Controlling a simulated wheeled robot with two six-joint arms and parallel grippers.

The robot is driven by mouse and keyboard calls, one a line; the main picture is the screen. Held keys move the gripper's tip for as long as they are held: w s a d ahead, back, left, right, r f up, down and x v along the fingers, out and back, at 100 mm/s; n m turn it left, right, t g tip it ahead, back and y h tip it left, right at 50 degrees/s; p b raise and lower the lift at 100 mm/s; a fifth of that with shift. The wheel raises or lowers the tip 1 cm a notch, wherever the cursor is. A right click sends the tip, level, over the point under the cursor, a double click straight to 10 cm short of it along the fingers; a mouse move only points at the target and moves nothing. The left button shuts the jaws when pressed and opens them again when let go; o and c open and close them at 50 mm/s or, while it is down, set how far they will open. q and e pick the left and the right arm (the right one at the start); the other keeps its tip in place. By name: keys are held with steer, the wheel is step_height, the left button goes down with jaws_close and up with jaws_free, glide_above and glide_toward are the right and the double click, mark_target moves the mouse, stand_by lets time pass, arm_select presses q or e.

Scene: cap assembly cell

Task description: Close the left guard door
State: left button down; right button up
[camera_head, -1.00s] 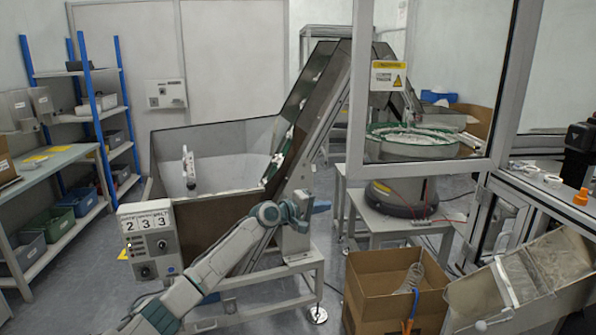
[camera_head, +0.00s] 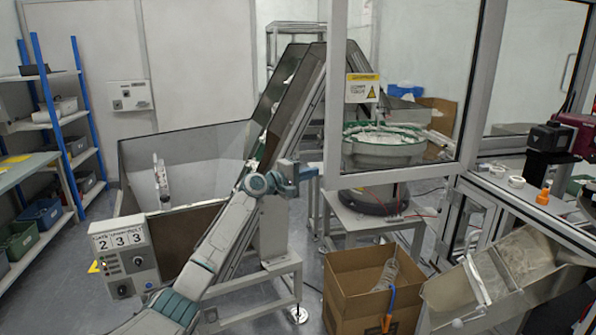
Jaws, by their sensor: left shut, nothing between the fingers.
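The left guard door is a clear panel in a grey frame (camera_head: 333,95), with a yellow-and-white warning sign (camera_head: 362,88) on it. It stands swung out from the machine's frame, in front of the bowl feeder. My left arm reaches up from the bottom left. My left gripper (camera_head: 308,172) is shut and empty, just left of the door's lower left corner. A small gap shows between them in the picture; I cannot tell their distance in depth. My right gripper is out of view.
An open cardboard box (camera_head: 350,300) stands on the floor below the door. A chute (camera_head: 510,280) is at the right. The bowl feeder (camera_head: 385,150) is behind the panel. The hopper conveyor (camera_head: 190,150) and a control box (camera_head: 122,255) are at the left.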

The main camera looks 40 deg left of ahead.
arm_select(q)
steer(key=d+p, duration=0.1)
steer(key=s+d+p, duration=0.1)
steer(key=d+p, duration=0.1)
steer(key=shift+s+d, duration=0.25)
steer(key=shift+d, duration=0.1)
steer(key=shift+s, duration=0.1)
